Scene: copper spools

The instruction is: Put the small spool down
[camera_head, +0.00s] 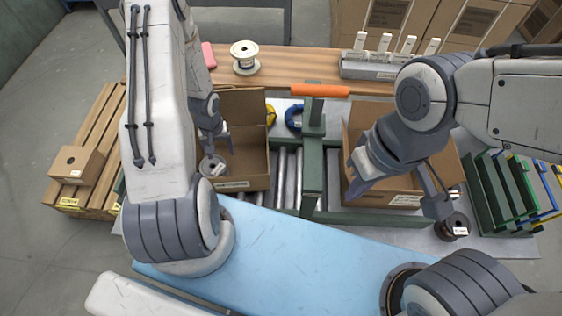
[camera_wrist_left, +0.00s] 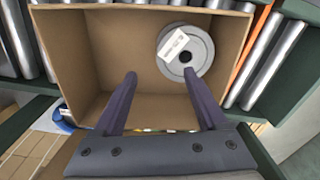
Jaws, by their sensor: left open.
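A small grey spool (camera_wrist_left: 186,50) with a white label stands in the left cardboard box (camera_head: 256,140); in the head view the spool (camera_head: 210,166) is in the box's front left part. My left gripper (camera_wrist_left: 159,76) is open above the box, its fingers apart and nothing between them. In the head view my left gripper (camera_head: 216,138) is just above and behind the spool. My right gripper (camera_head: 438,205) is at the front right, by a dark copper spool (camera_head: 454,228) with a white label. Whether its fingers hold that spool is hidden.
A second open box (camera_head: 400,195) stands to the right, with a green frame (camera_head: 313,150) and rollers between the boxes. A large cream spool (camera_head: 245,57) stands on the wooden bench (camera_head: 290,62) behind. Green racks (camera_head: 490,190) stand at the far right.

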